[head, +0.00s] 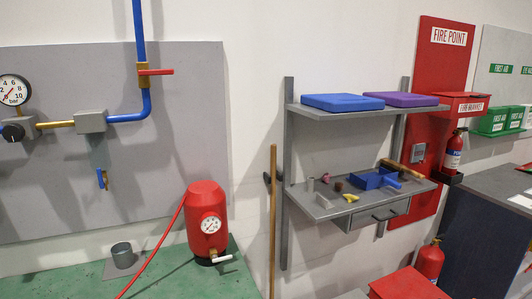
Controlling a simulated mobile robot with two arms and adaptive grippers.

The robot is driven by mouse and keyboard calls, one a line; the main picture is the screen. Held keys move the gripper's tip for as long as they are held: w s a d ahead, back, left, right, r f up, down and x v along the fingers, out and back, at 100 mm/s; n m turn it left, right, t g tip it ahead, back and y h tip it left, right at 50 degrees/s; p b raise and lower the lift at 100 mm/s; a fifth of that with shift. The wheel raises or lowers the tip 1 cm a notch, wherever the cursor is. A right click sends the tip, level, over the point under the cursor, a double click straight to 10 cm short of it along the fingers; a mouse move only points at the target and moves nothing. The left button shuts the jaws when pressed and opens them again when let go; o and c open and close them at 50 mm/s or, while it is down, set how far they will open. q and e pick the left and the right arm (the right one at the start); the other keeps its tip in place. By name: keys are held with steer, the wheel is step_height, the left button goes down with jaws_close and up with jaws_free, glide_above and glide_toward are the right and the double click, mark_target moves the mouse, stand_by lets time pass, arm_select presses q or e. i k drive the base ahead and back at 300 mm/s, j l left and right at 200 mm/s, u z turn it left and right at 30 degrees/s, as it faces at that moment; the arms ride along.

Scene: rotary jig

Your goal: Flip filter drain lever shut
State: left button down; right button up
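The filter (92,121) is a grey block in the pipe line on the grey wall panel, with a grey-blue bowl (99,149) hanging under it. Below the bowl is a small brass drain fitting (105,180) with a short blue drain lever (99,178) that appears to point down, roughly in line with the fitting. The lever is small here, so its exact angle is hard to tell. Neither of my grippers shows in the head view.
A red-handled valve (155,72) sits on the blue pipe, and a pressure gauge (13,90) is at the left. A red tank (207,225) with a hose and a grey cup (121,253) stand on the green bench (185,280). A wooden pole (273,220) stands right of it.

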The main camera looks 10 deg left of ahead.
mark_target(101, 181)
steer(key=u, duration=1.3)
steer(key=i+l+u, duration=0.1)
steer(key=i, duration=0.45)
steer(key=i+l+u, duration=0.1)
steer(key=i+l, duration=0.25)
steer(key=i, duration=0.15)
